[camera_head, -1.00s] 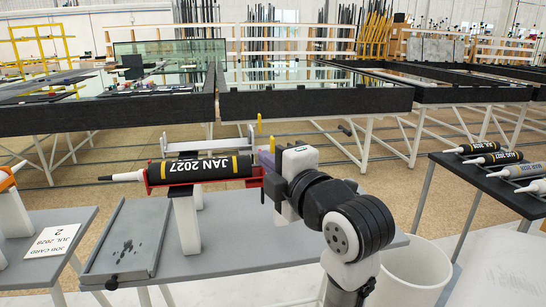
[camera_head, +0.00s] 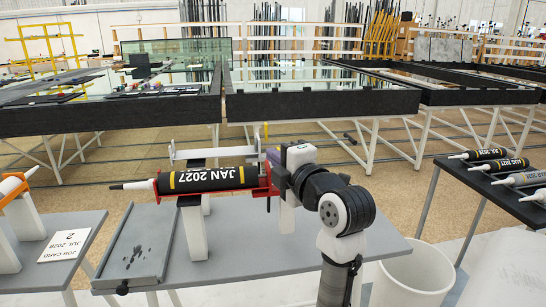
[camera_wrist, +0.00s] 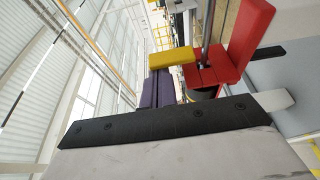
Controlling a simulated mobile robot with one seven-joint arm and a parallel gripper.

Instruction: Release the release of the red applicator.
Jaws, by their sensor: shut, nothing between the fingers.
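The red applicator (camera_head: 266,181) lies level across white uprights (camera_head: 194,232) on a grey bench, with a black cartridge (camera_head: 212,178) marked JAN 2027 in it and its nozzle pointing left. My gripper (camera_head: 273,157) is at its right-hand end, near the top of the red end. In the wrist view my purple fingers (camera_wrist: 162,88) lie together, shut, with nothing seen between them. A yellow tab (camera_wrist: 173,56), which looks like the release, is close beside the fingers and the red end part (camera_wrist: 215,72). I cannot tell whether the fingers touch it.
The grey bench (camera_head: 235,262) carries a shallow grey tray (camera_head: 137,250) at left. A job card (camera_head: 65,245) and another applicator in orange (camera_head: 14,184) are on the left bench. Several cartridges (camera_head: 500,165) lie on the right rack. A white bin (camera_head: 412,278) stands below right.

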